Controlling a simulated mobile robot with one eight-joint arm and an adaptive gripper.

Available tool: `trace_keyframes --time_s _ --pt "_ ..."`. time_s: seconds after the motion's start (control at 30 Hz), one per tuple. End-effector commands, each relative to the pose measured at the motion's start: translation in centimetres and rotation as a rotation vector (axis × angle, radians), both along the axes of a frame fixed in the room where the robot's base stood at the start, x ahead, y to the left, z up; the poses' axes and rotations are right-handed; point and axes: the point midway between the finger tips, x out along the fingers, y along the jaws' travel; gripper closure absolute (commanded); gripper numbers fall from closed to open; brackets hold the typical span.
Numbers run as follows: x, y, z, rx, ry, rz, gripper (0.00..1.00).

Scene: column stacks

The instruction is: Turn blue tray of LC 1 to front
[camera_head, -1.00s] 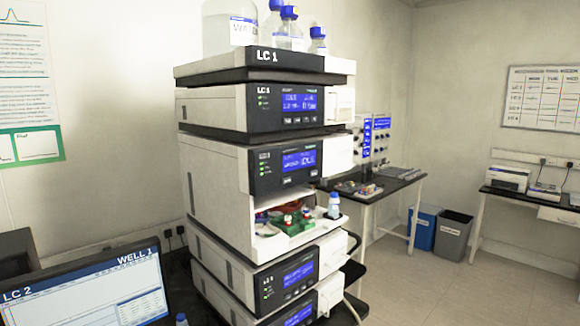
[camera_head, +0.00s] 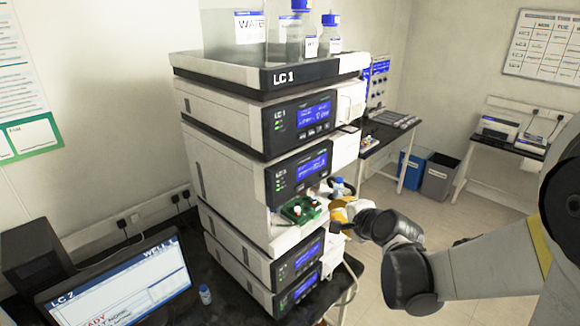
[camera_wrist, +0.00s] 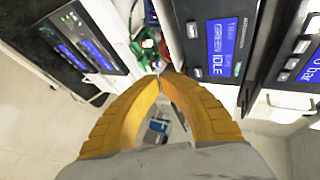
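The LC 1 stack (camera_head: 262,140) stands left of centre in the head view, with an open sampler bay between its modules. A green tray (camera_head: 300,210) with white-capped vials sits in the bay's front; it also shows past my fingertips in the wrist view (camera_wrist: 148,46). I cannot make out a blue tray; the inside of the bay is mostly hidden. My gripper (camera_head: 340,208) is at the right side of the bay opening, beside the green tray. In the wrist view its orange fingers (camera_wrist: 161,74) meet at the tips with nothing visible held. Contact with the tray cannot be told.
A blue-capped bottle (camera_head: 339,187) stands just behind my gripper. Glass bottles (camera_head: 295,40) stand on top of the stack. A monitor (camera_head: 120,285) and small vial (camera_head: 205,294) are at lower left.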

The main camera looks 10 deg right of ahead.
Motion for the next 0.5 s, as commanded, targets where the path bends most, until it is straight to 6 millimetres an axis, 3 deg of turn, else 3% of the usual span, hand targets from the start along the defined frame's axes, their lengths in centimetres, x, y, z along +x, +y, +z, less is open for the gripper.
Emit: trace_keyframes --time_s 0.5 --pt "0.54 -0.05 0.22 0.022 -0.005 -0.013 1.0"
